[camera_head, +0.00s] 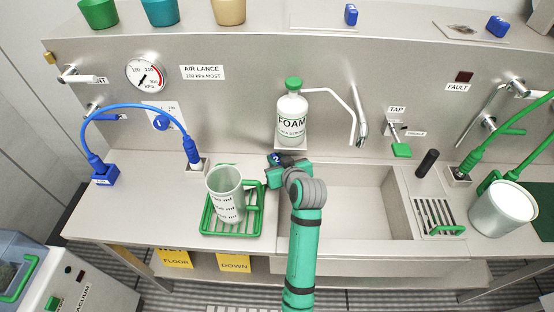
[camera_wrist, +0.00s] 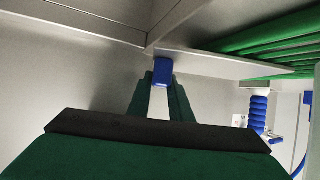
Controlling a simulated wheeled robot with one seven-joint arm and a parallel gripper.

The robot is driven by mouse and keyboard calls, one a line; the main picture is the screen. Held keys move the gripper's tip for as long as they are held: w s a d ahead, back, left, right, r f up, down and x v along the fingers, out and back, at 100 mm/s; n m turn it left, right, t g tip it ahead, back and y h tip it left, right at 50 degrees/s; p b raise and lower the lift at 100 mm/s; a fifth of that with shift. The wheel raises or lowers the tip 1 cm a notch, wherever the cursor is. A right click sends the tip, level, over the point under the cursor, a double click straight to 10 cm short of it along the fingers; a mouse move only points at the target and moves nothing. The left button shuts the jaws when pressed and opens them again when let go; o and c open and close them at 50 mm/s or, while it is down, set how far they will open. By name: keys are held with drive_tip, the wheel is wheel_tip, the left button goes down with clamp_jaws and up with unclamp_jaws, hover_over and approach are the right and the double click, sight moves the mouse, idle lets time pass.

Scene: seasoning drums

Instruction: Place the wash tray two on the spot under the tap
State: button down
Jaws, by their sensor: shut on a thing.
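Wash tray two shows in the head view as a blue tab marked 2 (camera_head: 275,159) at the sink's left edge. My gripper (camera_head: 274,171) is at that tab, and its arm hides most of what lies around it. In the wrist view the green fingers (camera_wrist: 163,88) are shut on the blue tab (camera_wrist: 162,70), with a flat pale plate (camera_wrist: 225,65) extending beyond it. The tap spout (camera_head: 361,128) hangs over the sink (camera_head: 355,200), to the right of my gripper. The sink floor below the spout looks bare.
A green rack (camera_head: 206,222) holding a printed mug (camera_head: 228,198) stands close left of my gripper. A foam bottle (camera_head: 291,118) stands behind it. A green lever (camera_head: 401,150) is right of the spout. A steel pot (camera_head: 502,208) and slatted drain (camera_head: 436,216) are further right.

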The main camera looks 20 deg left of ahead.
drive_tip(key=shift+f, duration=0.1)
drive_tip(key=c, duration=1.6)
unclamp_jaws()
drive_tip(key=shift+d, duration=0.1)
